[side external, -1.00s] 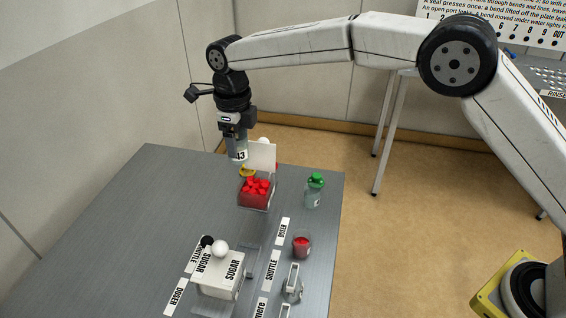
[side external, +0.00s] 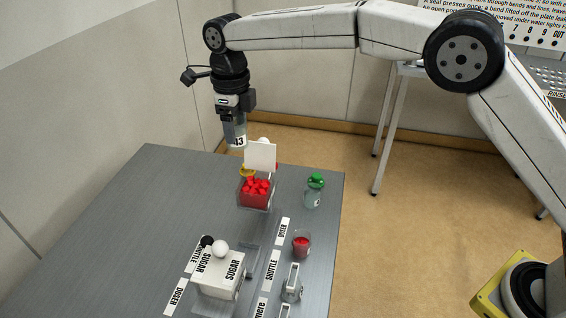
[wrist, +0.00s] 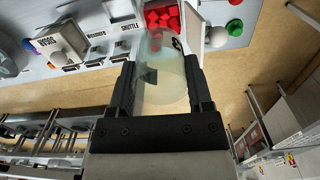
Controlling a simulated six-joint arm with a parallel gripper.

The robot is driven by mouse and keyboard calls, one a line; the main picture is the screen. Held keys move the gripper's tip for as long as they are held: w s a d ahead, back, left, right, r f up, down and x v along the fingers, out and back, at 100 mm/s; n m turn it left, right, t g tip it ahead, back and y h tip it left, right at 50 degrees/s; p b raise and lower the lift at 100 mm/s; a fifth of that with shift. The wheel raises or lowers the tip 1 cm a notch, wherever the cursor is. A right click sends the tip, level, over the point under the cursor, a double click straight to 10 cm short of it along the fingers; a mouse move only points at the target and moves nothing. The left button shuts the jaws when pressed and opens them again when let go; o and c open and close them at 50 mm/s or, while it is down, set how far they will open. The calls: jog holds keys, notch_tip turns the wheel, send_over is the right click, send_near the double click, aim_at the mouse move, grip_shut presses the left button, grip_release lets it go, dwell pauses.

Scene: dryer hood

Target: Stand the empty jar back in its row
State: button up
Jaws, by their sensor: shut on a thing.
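My gripper (side external: 233,120) is shut on a clear, empty-looking jar (side external: 236,134) with a white number label, only partly readable. It holds the jar in the air above the far end of the grey table, behind the bin of red cubes. In the wrist view, the jar (wrist: 163,85) lies between the two dark fingers of my gripper (wrist: 163,88). I cannot tell where the row's empty place is.
A clear bin of red cubes (side external: 256,205) with a raised white lid (side external: 261,156) stands below and right of the held jar. A white SUGAR box (side external: 228,284), a cup of red contents (side external: 301,243) and label strips are nearer. The table's left part (side external: 130,220) is clear.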

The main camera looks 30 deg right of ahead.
jog(key=shift+r, duration=0.65)
jog(key=shift+s+d+r+n, duration=0.45)
jog(key=shift+s+d+n, duration=0.05)
jog(key=shift+d, duration=0.15)
jog(key=s+d+n, duration=0.6)
jog(key=s+d, duration=0.1)
jog(key=s, duration=0.3)
jog(key=s+d+n, duration=0.5)
jog(key=s+d, duration=0.3)
jog(key=s, duration=0.3)
notch_tip(320, 180, down, 16)
jog(key=shift+a+r, duration=0.15)
jog(key=shift+r, duration=0.1)
jog(key=shift+w, duration=0.15)
